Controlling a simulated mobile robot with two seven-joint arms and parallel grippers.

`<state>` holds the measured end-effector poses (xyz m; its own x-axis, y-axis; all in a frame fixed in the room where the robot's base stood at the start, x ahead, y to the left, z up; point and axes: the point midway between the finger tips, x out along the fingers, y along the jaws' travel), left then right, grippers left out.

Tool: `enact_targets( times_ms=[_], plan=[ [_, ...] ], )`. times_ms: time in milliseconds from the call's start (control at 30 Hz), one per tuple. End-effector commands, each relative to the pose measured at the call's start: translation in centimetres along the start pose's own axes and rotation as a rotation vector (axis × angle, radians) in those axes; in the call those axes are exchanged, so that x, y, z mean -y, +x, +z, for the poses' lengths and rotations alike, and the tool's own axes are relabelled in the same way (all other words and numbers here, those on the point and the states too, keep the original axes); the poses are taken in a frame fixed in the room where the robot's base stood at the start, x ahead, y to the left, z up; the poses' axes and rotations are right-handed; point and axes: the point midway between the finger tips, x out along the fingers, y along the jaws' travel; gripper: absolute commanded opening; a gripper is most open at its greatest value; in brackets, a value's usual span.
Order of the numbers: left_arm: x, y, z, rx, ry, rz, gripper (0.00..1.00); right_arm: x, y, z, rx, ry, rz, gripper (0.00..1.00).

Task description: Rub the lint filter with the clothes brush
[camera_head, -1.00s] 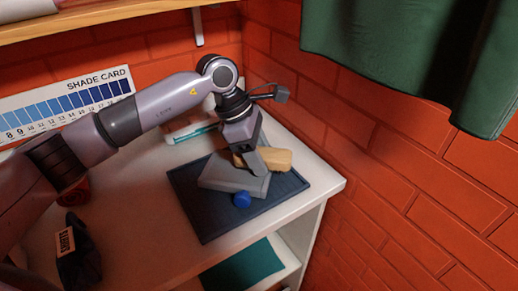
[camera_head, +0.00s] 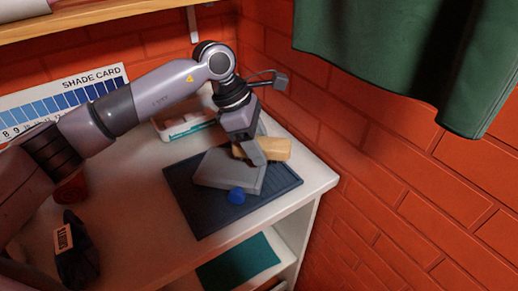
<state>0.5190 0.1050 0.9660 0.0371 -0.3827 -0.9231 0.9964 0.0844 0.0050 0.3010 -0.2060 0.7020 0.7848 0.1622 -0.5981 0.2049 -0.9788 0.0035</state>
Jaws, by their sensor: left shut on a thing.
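The lint filter (camera_head: 228,172) is a flat grey block lying on a dark blue mat (camera_head: 205,215) on the white counter. My left gripper (camera_head: 257,157) is over the filter's right back part, pointing down. It is shut on the tan clothes brush (camera_head: 275,149), which sticks out to the right of the fingers. The brush is at the filter's back right edge; whether it touches the filter I cannot tell. The fingers hide part of both. My right gripper is not in view.
A white and teal box (camera_head: 185,128) stands behind the mat. A black labelled bag (camera_head: 75,250) and a red round thing (camera_head: 72,188) are on the left. Brick walls close off the back and right. A green curtain (camera_head: 400,50) hangs at upper right.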

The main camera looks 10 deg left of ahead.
Motion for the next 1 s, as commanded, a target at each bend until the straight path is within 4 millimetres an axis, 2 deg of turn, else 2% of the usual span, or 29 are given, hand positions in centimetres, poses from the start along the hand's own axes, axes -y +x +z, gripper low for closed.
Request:
enact_targets(
  times_ms=[600, 1000],
  plan=[
    [0.1, -5.2, 1.5, -0.003, -0.008, -0.002, 0.28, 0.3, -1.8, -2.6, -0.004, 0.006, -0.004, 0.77],
    [0.1, -5.3, 1.5, -0.003, -0.008, -0.002, 0.28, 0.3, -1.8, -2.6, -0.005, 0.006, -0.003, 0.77]
  ],
)
